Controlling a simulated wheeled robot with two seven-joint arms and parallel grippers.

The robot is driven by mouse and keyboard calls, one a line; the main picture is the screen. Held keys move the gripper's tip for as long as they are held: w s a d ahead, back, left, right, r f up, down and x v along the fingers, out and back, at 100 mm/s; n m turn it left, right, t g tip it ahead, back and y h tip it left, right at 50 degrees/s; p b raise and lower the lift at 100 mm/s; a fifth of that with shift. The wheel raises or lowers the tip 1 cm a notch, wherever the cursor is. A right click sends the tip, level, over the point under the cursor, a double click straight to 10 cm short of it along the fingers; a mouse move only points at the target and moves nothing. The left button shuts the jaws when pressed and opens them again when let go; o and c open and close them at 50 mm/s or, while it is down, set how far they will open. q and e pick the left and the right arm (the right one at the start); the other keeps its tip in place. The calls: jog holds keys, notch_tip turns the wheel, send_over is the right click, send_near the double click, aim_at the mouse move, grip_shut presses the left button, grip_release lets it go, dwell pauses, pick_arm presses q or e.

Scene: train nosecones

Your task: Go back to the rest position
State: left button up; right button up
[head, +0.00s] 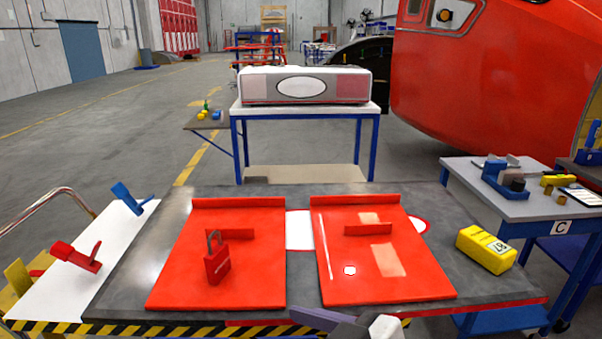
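A grey and white part (370,327), which looks like the end of one of my arms, pokes in at the bottom edge, right of centre. It is cut off by the frame, and its finger opening cannot be made out. It seems to be my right gripper, low at the near edge of the dark table (130,265). I see nothing held in it. My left gripper is not in view.
On the table lie two red panels (250,270) (338,285), a red padlock (217,262) on the left one, and a yellow block (486,250) at right. Red (75,257) and blue (130,198) clamps stand on the white board at left. A grey side table (520,205) stands at right.

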jog(key=s+d+f+m+h, duration=0.2)
jog(key=d+f+m+h, duration=0.3)
jog(key=d+f, duration=0.65)
jog(key=s+d+f+m+g+h, duration=0.2)
jog(key=s+d+f+g+h, duration=0.3)
jog(key=s+d+f, duration=0.85)
jog(key=w+a+f+t+y, duration=0.1)
jog(key=w+a+f+t, duration=0.1)
jog(key=f, duration=0.3)
jog(key=w+a+f+t+y, duration=0.1)
jog(key=a+f+t, duration=0.1)
jog(key=f, duration=0.3)
jog(key=shift+w+a+f+t, duration=0.4)
jog(key=shift+a, duration=0.4)
